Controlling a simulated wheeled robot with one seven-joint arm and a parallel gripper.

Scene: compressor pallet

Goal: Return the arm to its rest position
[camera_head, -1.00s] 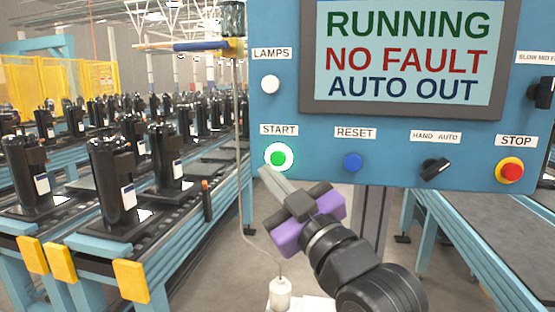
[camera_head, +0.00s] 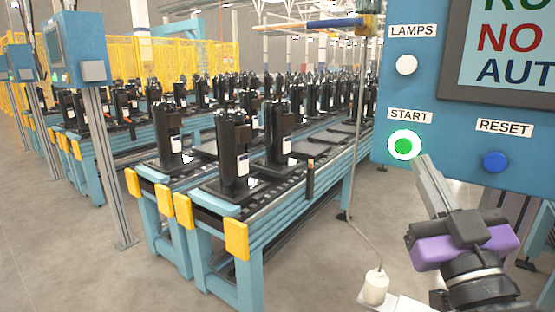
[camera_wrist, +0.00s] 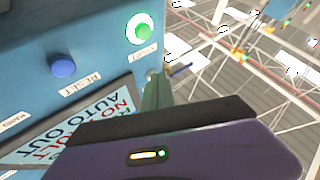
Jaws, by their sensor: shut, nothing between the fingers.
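My gripper (camera_head: 424,163) is shut and empty, with its fingers pointing up and left, just below the lit green START button (camera_head: 404,146) of the blue control panel (camera_head: 385,90). In the head view I cannot tell whether the fingertips touch the panel. In the wrist view my shut fingers (camera_wrist: 155,82) stick out beyond the purple gripper body, with the START button (camera_wrist: 139,29) above them and the blue RESET button (camera_wrist: 62,65) to the left. The screen (camera_head: 500,85) is cut off by the right edge of the head view.
Conveyors (camera_head: 275,226) with several black compressors (camera_head: 234,150) stand to the left. A second panel post (camera_head: 110,170) stands at far left. Grey floor (camera_head: 330,265) is open in front of the conveyors.

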